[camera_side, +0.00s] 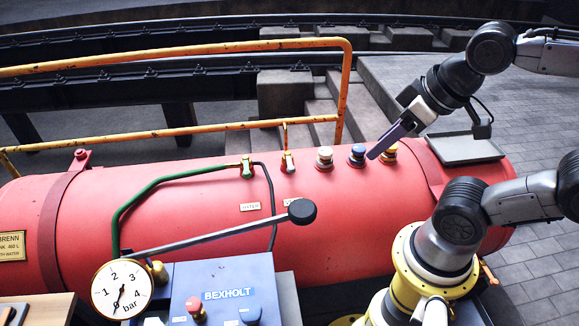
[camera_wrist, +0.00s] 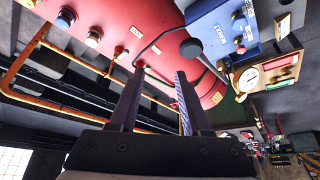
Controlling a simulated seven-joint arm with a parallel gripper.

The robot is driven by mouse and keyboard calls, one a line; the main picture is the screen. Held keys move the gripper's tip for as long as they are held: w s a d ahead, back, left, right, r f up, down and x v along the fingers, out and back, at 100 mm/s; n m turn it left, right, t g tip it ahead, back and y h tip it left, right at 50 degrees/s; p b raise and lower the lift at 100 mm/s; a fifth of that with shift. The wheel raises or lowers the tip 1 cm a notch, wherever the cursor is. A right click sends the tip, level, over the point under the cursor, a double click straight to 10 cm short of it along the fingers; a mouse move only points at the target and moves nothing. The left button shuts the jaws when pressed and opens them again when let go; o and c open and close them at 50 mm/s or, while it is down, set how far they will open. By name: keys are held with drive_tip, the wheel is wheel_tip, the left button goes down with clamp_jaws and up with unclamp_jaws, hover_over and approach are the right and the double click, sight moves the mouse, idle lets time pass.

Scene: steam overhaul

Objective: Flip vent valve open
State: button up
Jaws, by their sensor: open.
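A blue cap (camera_side: 357,155) and a white cap (camera_side: 324,159) stand between my gripper and the valves. A long lever with a black knob (camera_side: 302,211) crosses in front of the tank. A yellow railing (camera_side: 180,57) runs behind. A grey tray (camera_side: 465,148) lies at right.

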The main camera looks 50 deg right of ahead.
drive_tip(key=shift+n, duration=0.3)
drive_tip(key=c, duration=0.5)
drive_tip(key=w+r+n, duration=0.1)
drive_tip(key=w+r, duration=0.1)
drive_tip(key=r, duration=0.1)
drive_tip(key=w+d+r+n, duration=0.1)
drive_tip(key=shift+r+n+h, duration=0.25)
drive_tip(key=shift+n+h, duration=0.05)
clamp_jaws()
drive_tip(key=w+d+r+n+g+h, duration=0.1)
drive_tip(key=w+r+n, duration=0.1)
drive_tip(key=w, duration=0.5)
drive_tip(key=w+d+r+n, duration=0.1)
drive_tip(key=w+r+n, duration=0.1)
drive_tip(key=w, duration=0.4)
drive_tip(key=w+d+f+n+g, duration=0.1)
drive_tip(key=w+f, duration=0.3)
drive_tip(key=w, duration=0.3)
drive_tip(key=w+d+f+n+g, duration=0.1)
drive_tip(key=w+f+n+g, duration=0.1)
drive_tip(key=w+f, duration=0.35)
drive_tip(key=w+f+g, duration=0.1)
drive_tip(key=w+f, duration=0.3)
drive_tip(key=f, duration=0.6)
drive_tip(key=w+f+n+g+h, duration=0.1)
drive_tip(key=w+f+g, duration=0.1)
drive_tip(key=f, duration=0.8)
drive_tip(key=shift+w+d+f+g, duration=0.2)
drive_tip(key=shift+w+d+g, duration=0.15)
drive_tip(key=shift+w, duration=0.55)
